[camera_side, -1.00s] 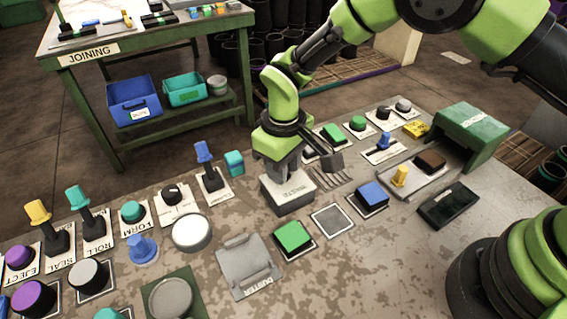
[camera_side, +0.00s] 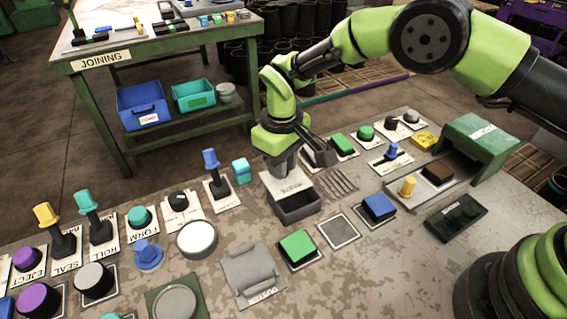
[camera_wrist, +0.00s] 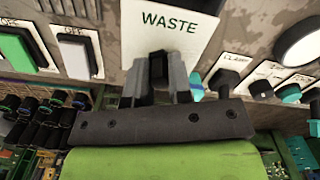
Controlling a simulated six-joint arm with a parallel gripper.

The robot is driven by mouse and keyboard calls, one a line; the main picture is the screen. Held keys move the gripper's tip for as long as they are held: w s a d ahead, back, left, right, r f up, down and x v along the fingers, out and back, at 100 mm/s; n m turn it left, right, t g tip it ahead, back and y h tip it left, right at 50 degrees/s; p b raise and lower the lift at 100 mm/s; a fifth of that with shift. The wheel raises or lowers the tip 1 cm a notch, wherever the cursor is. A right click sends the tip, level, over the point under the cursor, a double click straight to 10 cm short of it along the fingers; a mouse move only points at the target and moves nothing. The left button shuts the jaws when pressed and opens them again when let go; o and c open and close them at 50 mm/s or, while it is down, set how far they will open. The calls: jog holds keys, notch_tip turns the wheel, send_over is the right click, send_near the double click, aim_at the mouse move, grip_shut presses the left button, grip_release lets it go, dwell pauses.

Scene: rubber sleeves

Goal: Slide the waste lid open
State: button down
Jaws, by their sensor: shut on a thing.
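The waste box (camera_side: 297,212) is a grey bin on the panel. Its pale lid (camera_side: 289,185), lettered WASTE, is slid toward the back, and the dark inside shows at the front. My gripper (camera_side: 284,168) is over the back part of the lid. In the wrist view my gripper (camera_wrist: 160,76) is shut on a small dark handle (camera_wrist: 159,68), in front of the white lid (camera_wrist: 187,22). The fingers partly hide the handle.
A blue lever (camera_side: 212,168) and a teal block (camera_side: 241,170) stand left of the box. A grey slotted vent (camera_side: 338,184) and a green button (camera_side: 343,144) are to its right. A green button (camera_side: 298,246) and duster flap (camera_side: 251,268) are in front.

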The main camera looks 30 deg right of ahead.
jog(key=c, duration=1)
grip_release()
jog(key=shift+c, duration=0.2)
jog(key=shift+r, duration=0.1)
notch_tip(320, 180, up, 10)
jog(key=shift+f, duration=0.15)
